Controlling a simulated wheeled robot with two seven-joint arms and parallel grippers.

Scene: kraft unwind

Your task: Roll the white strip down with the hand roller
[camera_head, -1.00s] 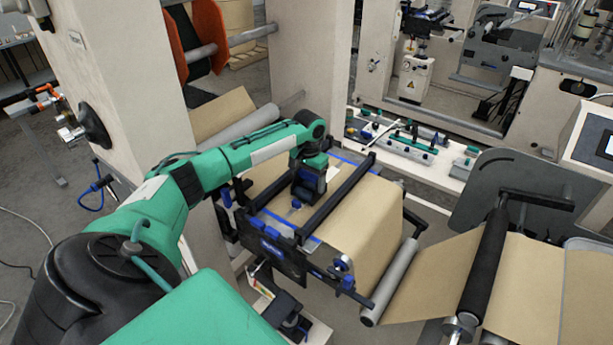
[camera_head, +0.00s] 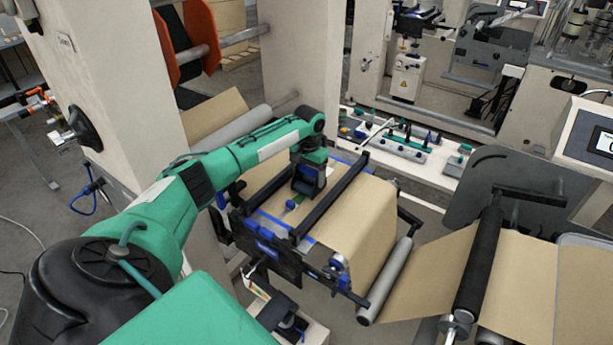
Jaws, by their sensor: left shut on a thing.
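My left gripper (camera_head: 298,199) points down over the splice table (camera_head: 273,220), between its two black clamp bars (camera_head: 342,193). It is shut on a small tool, of which a blue part (camera_head: 291,205) and a bit of green show below the jaws; I take it for the hand roller. The tool is at or just above the brown paper (camera_head: 365,215). The white strip cannot be made out; my gripper and the near bar cover much of that place. My right gripper is not in view.
Blue lines run along the table beside the bars. A grey roller (camera_head: 385,280) and a black roller (camera_head: 480,262) carry the paper at the right. A white ledge (camera_head: 400,145) with several tools stands behind. A cream machine column (camera_head: 110,75) rises at the left.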

